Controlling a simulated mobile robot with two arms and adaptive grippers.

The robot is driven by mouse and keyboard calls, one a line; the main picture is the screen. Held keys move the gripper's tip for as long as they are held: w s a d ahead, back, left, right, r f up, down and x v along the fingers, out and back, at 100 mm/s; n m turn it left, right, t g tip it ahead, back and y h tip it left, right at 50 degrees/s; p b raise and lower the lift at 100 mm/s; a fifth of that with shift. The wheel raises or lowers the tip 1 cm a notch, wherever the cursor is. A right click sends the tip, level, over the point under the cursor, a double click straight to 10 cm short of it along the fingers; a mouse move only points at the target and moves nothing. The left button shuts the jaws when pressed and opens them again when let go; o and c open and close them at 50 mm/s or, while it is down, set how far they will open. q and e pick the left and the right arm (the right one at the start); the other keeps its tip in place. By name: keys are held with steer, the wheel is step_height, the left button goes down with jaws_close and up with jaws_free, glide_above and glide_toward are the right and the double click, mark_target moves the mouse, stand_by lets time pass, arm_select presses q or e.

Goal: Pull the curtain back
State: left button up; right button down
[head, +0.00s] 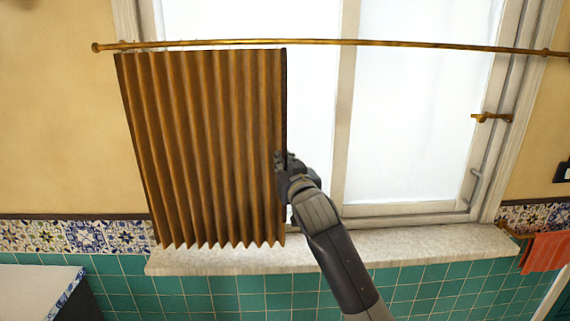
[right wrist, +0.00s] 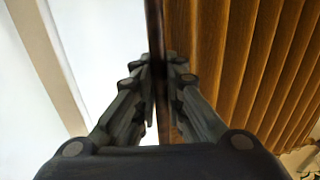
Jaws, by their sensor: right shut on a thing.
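The brown pleated curtain (head: 205,150) hangs from a thin brass rod (head: 330,42) over the left part of the window. Its right edge ends left of the window's middle frame bar. My right gripper (head: 282,165) is at that right edge, a little below mid-height. In the right wrist view the curtain (right wrist: 245,65) fills the right side, and my right gripper's fingers (right wrist: 160,85) are shut on its dark edge from both sides. The fingertips are partly hidden in the head view. My left gripper is not in view.
The window (head: 415,110) is uncovered to the right of the curtain. A pale stone sill (head: 400,245) runs below it. A brass holder (head: 491,117) sticks out at the right frame. An orange towel (head: 546,253) hangs at the lower right. A counter (head: 35,290) stands at the lower left.

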steer(key=c, duration=1.7)
jaws_free()
steer(key=shift+d, duration=0.1)
steer(key=shift+o, duration=0.2)
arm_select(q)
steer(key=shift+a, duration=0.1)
arm_select(e)
steer(key=shift+s, duration=0.1)
steer(key=v, duration=1.2)
